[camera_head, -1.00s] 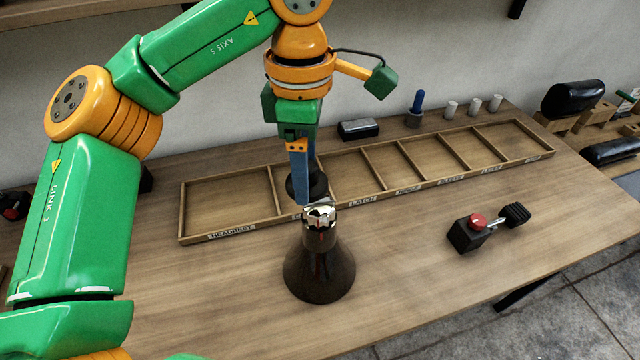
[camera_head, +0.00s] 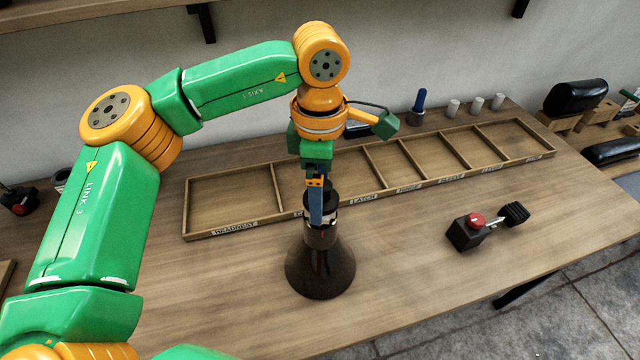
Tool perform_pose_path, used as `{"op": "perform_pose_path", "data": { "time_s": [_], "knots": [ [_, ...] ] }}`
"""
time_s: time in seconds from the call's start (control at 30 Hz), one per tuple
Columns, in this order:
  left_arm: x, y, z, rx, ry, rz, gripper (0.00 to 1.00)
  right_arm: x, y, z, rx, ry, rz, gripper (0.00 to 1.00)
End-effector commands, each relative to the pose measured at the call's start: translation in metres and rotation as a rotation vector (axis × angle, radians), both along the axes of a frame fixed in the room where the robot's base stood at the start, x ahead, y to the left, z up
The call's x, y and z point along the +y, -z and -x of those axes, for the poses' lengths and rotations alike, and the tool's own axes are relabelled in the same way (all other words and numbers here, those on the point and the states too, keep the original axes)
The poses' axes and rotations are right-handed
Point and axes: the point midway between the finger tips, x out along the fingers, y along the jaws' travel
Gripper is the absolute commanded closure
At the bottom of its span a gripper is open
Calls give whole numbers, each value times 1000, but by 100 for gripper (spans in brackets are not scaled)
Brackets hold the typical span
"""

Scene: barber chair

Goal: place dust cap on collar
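The black dust cap (camera_head: 331,199) is between the blue fingers of my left gripper (camera_head: 316,219), partly hidden by the near finger. It is right over the shiny metal collar (camera_head: 331,225) at the top of the dark cone-shaped stand (camera_head: 320,270). The near fingertip overlaps the collar in the picture. The cap looks roughly lined up with the collar, but I cannot tell whether it is fully seated. The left gripper points down and looks shut on the cap; the far finger is mostly hidden. My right gripper is out of view.
A shallow wooden tray (camera_head: 235,230) with labelled compartments lies behind the stand. A black box with a red knob (camera_head: 470,228) and a black-ended lever lies to the right. A blue-handled tool (camera_head: 418,105) and small light cylinders stand at the back. The table front right is clear.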

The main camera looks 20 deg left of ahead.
Motion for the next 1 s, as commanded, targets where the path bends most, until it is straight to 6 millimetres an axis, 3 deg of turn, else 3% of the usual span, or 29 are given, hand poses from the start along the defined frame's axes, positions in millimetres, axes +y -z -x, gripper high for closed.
{"op": "perform_pose_path", "data": {
  "time_s": [0.2,0.37,0.53,0.6,1.0],
  "knots": [
    [0,-16,-1,-4,-1,-1,0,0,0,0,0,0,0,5],
    [-1,-62,0,-4,-1,1,0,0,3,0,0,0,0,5],
    [-1,-110,0,-2,0,-2,0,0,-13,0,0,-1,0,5],
    [0,-119,0,-1,0,-2,0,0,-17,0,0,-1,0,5],
    [0,-123,1,1,2,-1,0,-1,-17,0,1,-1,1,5]
  ]
}}
